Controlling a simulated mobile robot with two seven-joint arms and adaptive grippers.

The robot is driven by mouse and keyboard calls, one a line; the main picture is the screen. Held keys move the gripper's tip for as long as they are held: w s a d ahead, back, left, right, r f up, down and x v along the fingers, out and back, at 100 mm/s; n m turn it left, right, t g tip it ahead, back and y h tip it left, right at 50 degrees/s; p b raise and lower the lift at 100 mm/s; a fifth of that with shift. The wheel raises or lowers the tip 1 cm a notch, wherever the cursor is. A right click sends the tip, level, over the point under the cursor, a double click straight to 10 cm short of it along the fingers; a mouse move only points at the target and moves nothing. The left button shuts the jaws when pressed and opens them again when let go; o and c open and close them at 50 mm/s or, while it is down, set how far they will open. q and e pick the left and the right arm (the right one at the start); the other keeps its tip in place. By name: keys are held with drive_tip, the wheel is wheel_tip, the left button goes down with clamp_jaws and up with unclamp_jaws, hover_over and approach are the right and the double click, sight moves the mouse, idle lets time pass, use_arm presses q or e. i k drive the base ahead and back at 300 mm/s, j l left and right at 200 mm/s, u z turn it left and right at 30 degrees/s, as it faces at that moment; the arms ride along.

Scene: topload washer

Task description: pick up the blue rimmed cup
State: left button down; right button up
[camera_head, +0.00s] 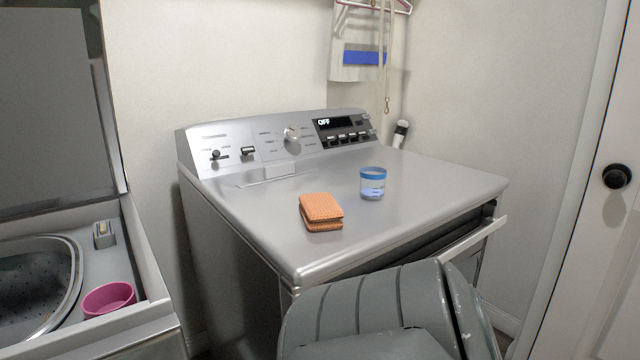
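The blue rimmed cup (372,184) stands upright on top of the silver washer (270,225), right of its middle. It is clear with a blue band around its rim. Nothing touches it. Neither of my grippers shows in the head view.
A folded orange cloth or sponge (321,211) lies left of the cup on the washer top. A white door (600,230) is at right.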

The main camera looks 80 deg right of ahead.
sight(372, 179)
drive_tip(key=z, duration=2.7)
